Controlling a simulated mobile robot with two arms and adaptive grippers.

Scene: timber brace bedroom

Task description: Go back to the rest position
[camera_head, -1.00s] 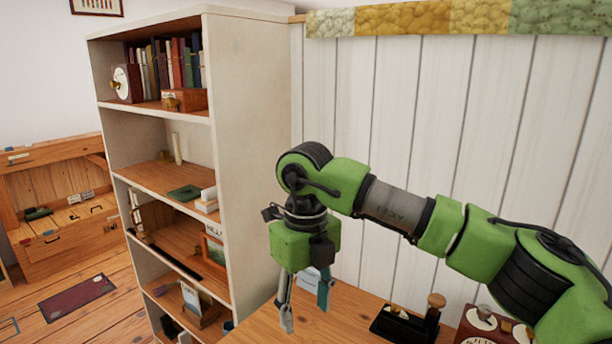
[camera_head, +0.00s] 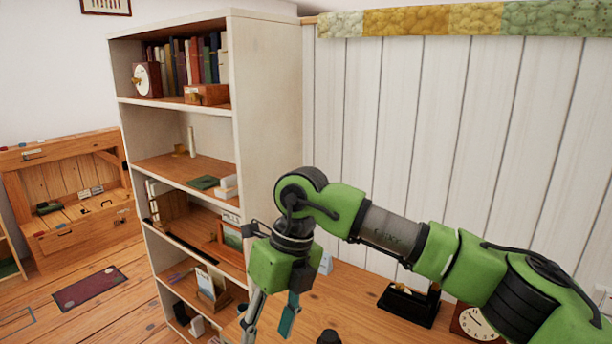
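My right gripper (camera_head: 270,325) hangs from the green arm that comes in from the right. Its fingers point down, in front of the bookcase's lower right side and over the left end of the wooden desk (camera_head: 360,310). The fingers stand apart, one grey and one with a teal face, and I see nothing held between them. The lower finger ends are close to the bottom edge of the picture. My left gripper is not in view.
A tall white bookcase (camera_head: 265,110) stands left of the arm. On the desk are a black stand (camera_head: 408,304) and a clock (camera_head: 475,322). A small dark object (camera_head: 328,337) shows at the bottom edge. An open wooden chest (camera_head: 75,200) and a dark red mat (camera_head: 90,288) lie farther left.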

